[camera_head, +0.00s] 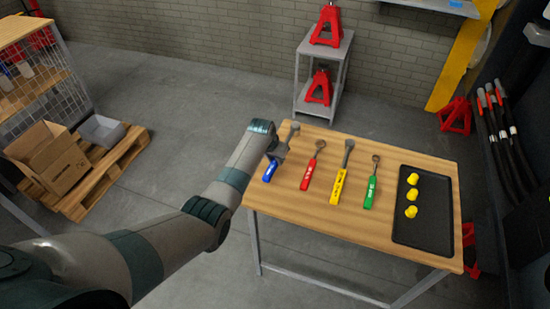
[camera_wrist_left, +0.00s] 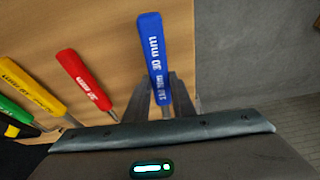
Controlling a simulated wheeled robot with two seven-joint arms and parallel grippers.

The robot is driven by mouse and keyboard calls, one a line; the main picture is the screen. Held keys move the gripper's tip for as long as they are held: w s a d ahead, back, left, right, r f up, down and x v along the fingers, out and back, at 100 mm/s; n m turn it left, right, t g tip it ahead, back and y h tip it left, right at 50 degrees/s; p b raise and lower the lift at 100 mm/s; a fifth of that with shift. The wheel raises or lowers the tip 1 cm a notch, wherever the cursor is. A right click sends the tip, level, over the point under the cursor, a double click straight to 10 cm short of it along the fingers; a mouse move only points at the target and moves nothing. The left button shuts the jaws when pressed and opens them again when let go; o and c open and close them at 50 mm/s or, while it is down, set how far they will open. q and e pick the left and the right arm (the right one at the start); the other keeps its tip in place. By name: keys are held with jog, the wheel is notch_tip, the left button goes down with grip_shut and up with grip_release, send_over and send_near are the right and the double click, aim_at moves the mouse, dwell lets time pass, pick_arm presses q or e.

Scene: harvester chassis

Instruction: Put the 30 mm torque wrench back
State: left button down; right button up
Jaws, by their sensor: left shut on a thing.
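The 30 mm torque wrench has a blue handle (camera_head: 269,172) and lies at the left end of the row on the wooden table (camera_head: 300,213). Its grey head points to the back. In the left wrist view the blue handle (camera_wrist_left: 152,45) shows "30 mm" lettering. My left gripper (camera_head: 279,152) is over the wrench, and its two fingers (camera_wrist_left: 163,92) are shut on either side of it. The fingers hide part of the wrench. I cannot tell whether it rests on the table or is just above it. My right gripper is not in view.
Red (camera_head: 307,175), yellow (camera_head: 339,185) and green (camera_head: 371,190) wrenches lie in a row to the right. A black tray (camera_head: 424,232) with yellow pieces is at the table's right end. A grey shelf (camera_head: 343,62) with red stands is behind. The table's front left is bare.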

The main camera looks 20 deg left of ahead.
pick_arm(q)
jog(key=shift+f, duration=0.15)
dwell(0.3)
jog(key=c, duration=1.4)
grip_release()
jog(key=shift+c, duration=0.2)
jog(key=shift+s+f, duration=0.1)
jog(key=shift+f, duration=0.05)
jog(key=shift+v, duration=1)
jog(key=b+v, duration=0.3)
jog(key=v, duration=1.2)
jog(key=shift+r, duration=0.35)
